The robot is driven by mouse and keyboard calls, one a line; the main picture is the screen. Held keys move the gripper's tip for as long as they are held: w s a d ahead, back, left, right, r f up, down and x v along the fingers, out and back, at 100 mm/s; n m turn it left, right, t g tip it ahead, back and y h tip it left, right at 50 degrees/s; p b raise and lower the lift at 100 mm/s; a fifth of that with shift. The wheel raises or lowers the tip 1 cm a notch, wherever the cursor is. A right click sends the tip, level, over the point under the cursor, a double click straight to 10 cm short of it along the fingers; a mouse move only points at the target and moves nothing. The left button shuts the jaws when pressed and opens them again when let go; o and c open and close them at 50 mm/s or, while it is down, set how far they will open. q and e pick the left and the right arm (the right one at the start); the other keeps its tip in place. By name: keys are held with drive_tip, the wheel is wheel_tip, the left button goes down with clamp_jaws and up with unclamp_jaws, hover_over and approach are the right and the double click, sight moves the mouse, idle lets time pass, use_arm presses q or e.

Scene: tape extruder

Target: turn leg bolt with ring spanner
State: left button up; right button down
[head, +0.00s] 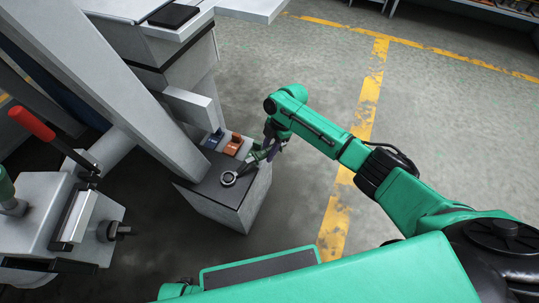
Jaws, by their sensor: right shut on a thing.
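The ring spanner (241,169) shows as a short grey shaft with a round ring end, low over the dark top of the machine's leg foot. My right gripper (257,158) is shut on the spanner's handle, at the upper right of the ring. The ring end lies at the leg bolt (228,178), a small round piece on the foot's top. I cannot tell whether the ring is fully seated around the bolt. The gripper hides most of the handle. My left gripper is not in view.
The grey foot block (222,208) stands under a slanted grey machine beam (125,80). A blue piece (214,138) and an orange piece (233,145) sit behind the spanner. A red-handled lever (32,123) stands at left. Open floor (300,75) lies to the right.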

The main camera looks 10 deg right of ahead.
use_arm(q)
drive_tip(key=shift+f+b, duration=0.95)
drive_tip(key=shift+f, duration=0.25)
use_arm(e)
drive_tip(key=shift+w+a+f+n, duration=0.1)
drive_tip(key=shift+w+a+n, duration=0.1)
drive_tip(key=shift+w+n, duration=0.25)
drive_tip(key=shift+w, duration=0.1)
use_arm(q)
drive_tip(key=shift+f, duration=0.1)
